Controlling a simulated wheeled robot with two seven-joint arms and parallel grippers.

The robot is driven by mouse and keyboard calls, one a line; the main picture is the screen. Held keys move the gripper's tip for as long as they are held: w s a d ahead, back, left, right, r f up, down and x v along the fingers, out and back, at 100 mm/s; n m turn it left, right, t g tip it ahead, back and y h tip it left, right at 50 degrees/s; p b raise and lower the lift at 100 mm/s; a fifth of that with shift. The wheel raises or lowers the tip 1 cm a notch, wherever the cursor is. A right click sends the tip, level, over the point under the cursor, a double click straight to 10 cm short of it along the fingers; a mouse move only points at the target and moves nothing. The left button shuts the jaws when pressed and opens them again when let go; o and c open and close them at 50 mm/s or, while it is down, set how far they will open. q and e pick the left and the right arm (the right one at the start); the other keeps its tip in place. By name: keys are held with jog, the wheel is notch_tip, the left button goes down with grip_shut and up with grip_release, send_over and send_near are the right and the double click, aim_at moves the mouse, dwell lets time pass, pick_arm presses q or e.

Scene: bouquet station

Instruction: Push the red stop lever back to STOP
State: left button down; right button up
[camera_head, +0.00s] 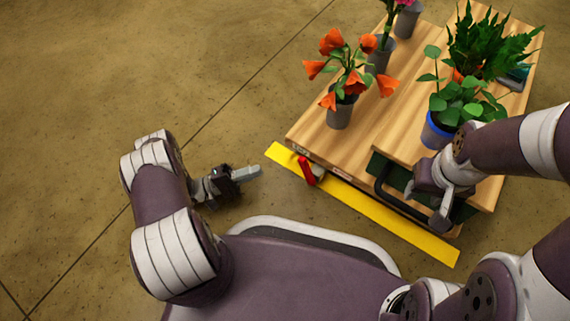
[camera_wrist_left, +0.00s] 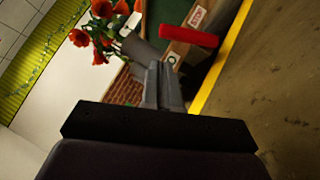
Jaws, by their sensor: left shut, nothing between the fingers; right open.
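The red stop lever (camera_head: 307,171) sits at the front edge of the wooden bench (camera_head: 360,130), by the yellow strip. In the left wrist view the lever (camera_wrist_left: 188,35) lies between a red-lettered STOP label (camera_wrist_left: 197,17) and a label with a green mark (camera_wrist_left: 173,58). My left gripper (camera_head: 258,170) is shut and empty, to the left of the lever and apart from it in the head view. Its fingers (camera_wrist_left: 164,75) point towards the lever's side in the wrist view. My right gripper (camera_head: 441,207) is open, near the black handle at the bench front.
A yellow strip (camera_head: 400,226) runs along the bench front. A grey pot with orange flowers (camera_head: 340,115) stands behind the lever. A blue-rimmed pot (camera_head: 436,133) with a leafy plant and a black handle (camera_head: 383,185) are to the right. The floor left of the bench is clear.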

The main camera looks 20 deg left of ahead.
pick_arm(q)
jog(key=b, duration=0.3)
send_near(300, 156)
jog(key=x, duration=0.4)
jog(key=shift+w+d+f, duration=0.2)
jog(key=shift+d+f, duration=0.05)
jog(key=shift+f, duration=0.05)
jog(key=shift+w+d+r, duration=0.25)
jog(key=shift+d, duration=0.2)
jog(key=s+d+r+m+g+y+p, duration=0.2)
jog(key=d+m+y+p, duration=0.4)
jog(key=p, duration=0.8)
jog(key=shift+s+d+r+m+g+p, duration=0.35)
jog(key=shift+d+r, duration=0.25)
jog(key=shift+d, duration=0.2)
jog(key=shift+s, duration=0.1)
